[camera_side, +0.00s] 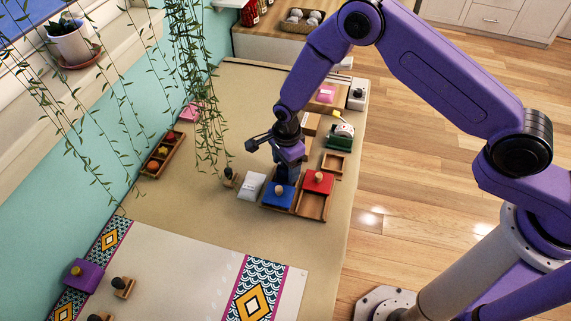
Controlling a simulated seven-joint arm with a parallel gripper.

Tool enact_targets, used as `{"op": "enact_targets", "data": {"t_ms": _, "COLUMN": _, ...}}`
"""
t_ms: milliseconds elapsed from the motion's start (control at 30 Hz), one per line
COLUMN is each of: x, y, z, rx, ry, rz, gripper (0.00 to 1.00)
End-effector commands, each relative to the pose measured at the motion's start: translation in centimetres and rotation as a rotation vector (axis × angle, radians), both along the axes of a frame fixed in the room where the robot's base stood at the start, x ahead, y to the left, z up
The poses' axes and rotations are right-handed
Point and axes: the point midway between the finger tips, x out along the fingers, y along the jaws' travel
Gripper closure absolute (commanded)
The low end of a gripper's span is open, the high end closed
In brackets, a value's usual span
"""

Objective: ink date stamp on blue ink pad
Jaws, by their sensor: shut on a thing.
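A wooden tray (323,216) stands near the table's right side. The fingers look shut on the knob, though the contact is small and partly hidden. A small wooden stamp with a dark knob (230,177) stands left of the tray. I cannot make out which stamp is the date stamp.
A red knobbed piece (318,182) sits right of the blue one, above an empty compartment. A white packet (251,187) lies left of the tray. A green-based object (340,137) stands behind. Hanging vines (205,110) dangle left of my gripper. A purple knobbed piece (84,275) lies front left.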

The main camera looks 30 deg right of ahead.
Motion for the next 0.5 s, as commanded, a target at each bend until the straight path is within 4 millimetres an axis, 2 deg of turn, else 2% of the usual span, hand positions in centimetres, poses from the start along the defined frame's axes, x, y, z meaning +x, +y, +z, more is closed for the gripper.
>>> {"op": "enact_targets", "data": {"t_ms": 500, "x": 0.1, "y": 0.1, "z": 3.8, "rx": 0.002, "ry": -0.004, "rz": 0.000, "gripper": 0.60}}
